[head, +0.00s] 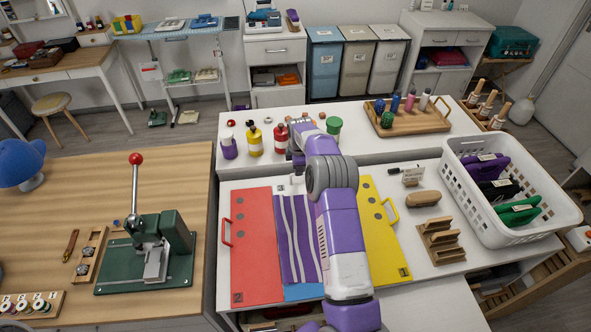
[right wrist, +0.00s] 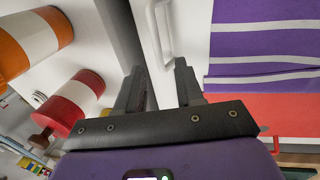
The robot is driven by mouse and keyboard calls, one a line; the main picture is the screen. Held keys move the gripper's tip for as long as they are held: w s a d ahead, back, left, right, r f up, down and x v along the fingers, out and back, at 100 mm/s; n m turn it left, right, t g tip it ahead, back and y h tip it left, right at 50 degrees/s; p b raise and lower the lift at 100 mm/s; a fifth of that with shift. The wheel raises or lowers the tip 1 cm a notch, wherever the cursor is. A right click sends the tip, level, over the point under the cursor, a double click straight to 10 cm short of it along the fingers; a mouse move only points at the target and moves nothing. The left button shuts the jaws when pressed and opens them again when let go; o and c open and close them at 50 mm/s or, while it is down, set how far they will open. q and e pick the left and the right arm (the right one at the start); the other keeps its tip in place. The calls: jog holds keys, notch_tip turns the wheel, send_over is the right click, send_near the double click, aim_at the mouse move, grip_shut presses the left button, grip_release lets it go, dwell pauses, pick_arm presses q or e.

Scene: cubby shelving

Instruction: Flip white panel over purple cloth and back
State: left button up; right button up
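The purple cloth (head: 297,240) with white stripes lies flat between the red panel (head: 257,255) and the yellow panel (head: 383,225), with blue showing under its near edge. In the right wrist view the cloth (right wrist: 265,45) is at the right. What looks like the white panel (right wrist: 192,30) lies flat beside the cloth's far end, with a white handle (right wrist: 157,35) at its edge. My right gripper (right wrist: 158,80) is open, with the handle just ahead of its fingertips; contact cannot be told. In the head view my arm hides part of the cloth. My left gripper is out of view.
Behind the panels, bottles such as the yellow one (head: 254,140) and the red one (head: 281,138) stand close to my right gripper. A wooden tray (head: 408,125) and a white basket (head: 545,215) stand to the right. A green press (head: 155,250) is on the left table.

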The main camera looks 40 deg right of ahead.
aim_at(297, 183)
jog(key=shift+w+d+f, duration=0.1)
jog(key=shift+w+f, duration=0.1)
jog(key=shift+f, duration=0.7)
jog(key=shift+w+d+f, duration=0.1)
jog(key=shift+w+f, duration=0.05)
jog(key=shift+f, duration=0.7)
jog(key=shift+c, duration=0.2)
grip_shut()
jog(key=shift+a, duration=0.1)
